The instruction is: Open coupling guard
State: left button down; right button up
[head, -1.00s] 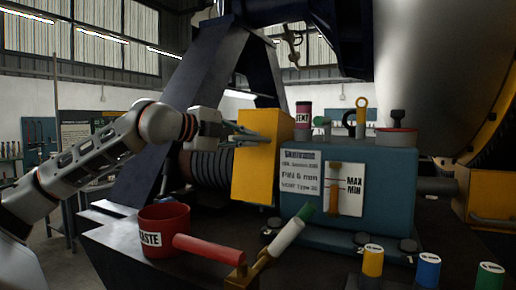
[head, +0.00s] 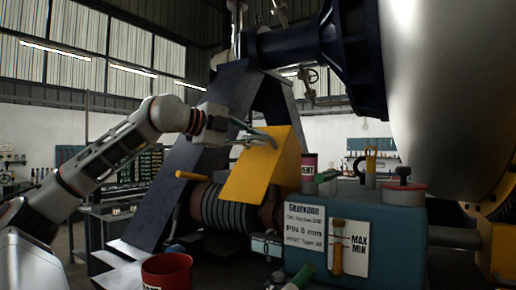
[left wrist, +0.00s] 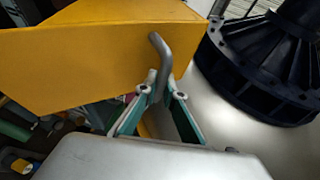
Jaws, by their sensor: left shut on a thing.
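The yellow coupling guard (head: 262,172) is tilted over the dark ribbed coupling (head: 226,208), whose ribs show below and left of it. The guard also fills the upper left of the left wrist view (left wrist: 90,55). My left gripper (head: 268,138) is at the guard's upper edge, shut on its grey bent handle. In the left wrist view the handle (left wrist: 163,52) runs down between the fingers of the left gripper (left wrist: 160,98). The guard hides part of the coupling. My right gripper is not in view.
A teal housing (head: 390,215) with a MAX/MIN gauge stands right of the coupling, with a dark red can (head: 309,168) and other fittings on top. A red pot (head: 166,272) is at the lower front. A large dark flange (head: 350,50) hangs above right.

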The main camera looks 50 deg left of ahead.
pick_arm(q)
jog(key=shift+n+g, duration=0.3)
jog(key=shift+g, duration=0.6)
jog(key=w+r, duration=0.1)
jog(key=r, duration=0.3)
jog(key=w+a+r+p, duration=0.1)
jog(key=shift+w+r, duration=0.35)
jog(key=shift+r, duration=0.05)
jog(key=shift+w+a+r+g, duration=0.1)
jog(key=shift+w+r+g, duration=0.2)
jog(key=shift+w+r, duration=0.3)
jog(key=shift+w+a+r+g, duration=0.1)
jog(key=shift+w+r+g, duration=0.25)
jog(key=shift+r, duration=0.3)
jog(key=shift+w+a+r+n+g+p, duration=0.2)
jog(key=shift+w+r+g, duration=0.15)
jog(key=shift+w+r, duration=0.15)
jog(key=shift+w+a+r+n+g+p, duration=0.1)
jog(key=shift+w+r+n+g, duration=0.15)
jog(key=shift+w+r, duration=0.2)
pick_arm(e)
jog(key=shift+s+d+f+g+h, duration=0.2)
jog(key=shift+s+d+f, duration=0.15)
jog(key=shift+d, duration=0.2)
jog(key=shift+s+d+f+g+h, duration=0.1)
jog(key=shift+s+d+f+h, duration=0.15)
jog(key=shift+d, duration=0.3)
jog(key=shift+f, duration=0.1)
